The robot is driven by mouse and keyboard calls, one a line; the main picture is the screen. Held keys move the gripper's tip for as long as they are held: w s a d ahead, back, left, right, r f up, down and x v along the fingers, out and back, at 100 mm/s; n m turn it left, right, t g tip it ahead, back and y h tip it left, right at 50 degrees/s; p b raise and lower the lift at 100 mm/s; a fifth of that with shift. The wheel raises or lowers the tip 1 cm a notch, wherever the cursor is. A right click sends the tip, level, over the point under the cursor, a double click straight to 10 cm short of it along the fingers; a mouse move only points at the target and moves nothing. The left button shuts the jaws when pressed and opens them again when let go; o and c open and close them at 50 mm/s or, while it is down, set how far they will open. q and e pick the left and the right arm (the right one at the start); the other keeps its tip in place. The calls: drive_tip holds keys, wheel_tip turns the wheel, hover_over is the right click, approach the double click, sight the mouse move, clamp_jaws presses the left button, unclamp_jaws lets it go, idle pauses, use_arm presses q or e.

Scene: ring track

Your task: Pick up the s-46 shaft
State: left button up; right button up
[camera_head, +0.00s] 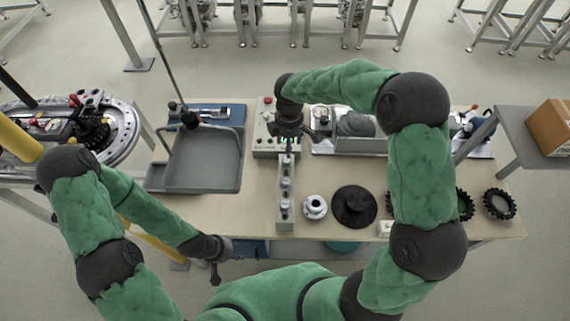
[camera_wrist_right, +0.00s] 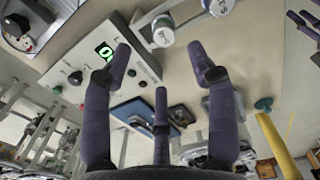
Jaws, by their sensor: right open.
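A narrow grey rack (camera_head: 284,222) stands on the table, with several silvery shafts (camera_head: 286,184) upright in a row. I cannot tell which one is the s-46 shaft; no label is readable. In the right wrist view, two pale metal shaft ends (camera_wrist_right: 163,31) show at the top, beyond the fingers. My right gripper (camera_wrist_right: 158,68) has its dark fingers spread and nothing between them. In the head view it is above the rack's far end, mostly hidden by its own wrist. My left gripper (camera_head: 216,272) hangs by the table's near edge; its finger opening is unclear.
A control box (camera_head: 265,142) with a green display stands behind the rack. A grey tray (camera_head: 205,160) lies to the left. A light flanged part (camera_head: 315,208), a black disc (camera_head: 355,207) and black toothed rings (camera_head: 499,204) are to the right. The bare table front left is free.

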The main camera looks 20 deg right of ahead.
sight(286, 159)
wheel_tip(286, 159, down, 5)
drive_tip(key=shift+r, duration=0.1)
drive_tip(key=shift+a+f+b, duration=0.1)
drive_tip(key=shift+f+b, duration=0.2)
drive_tip(key=shift+f, duration=0.15)
drive_tip(key=f, duration=0.4)
drive_tip(key=shift+a+f+b, duration=0.2)
drive_tip(key=shift+f+b, duration=0.05)
drive_tip(key=shift+b, duration=0.05)
clamp_jaws()
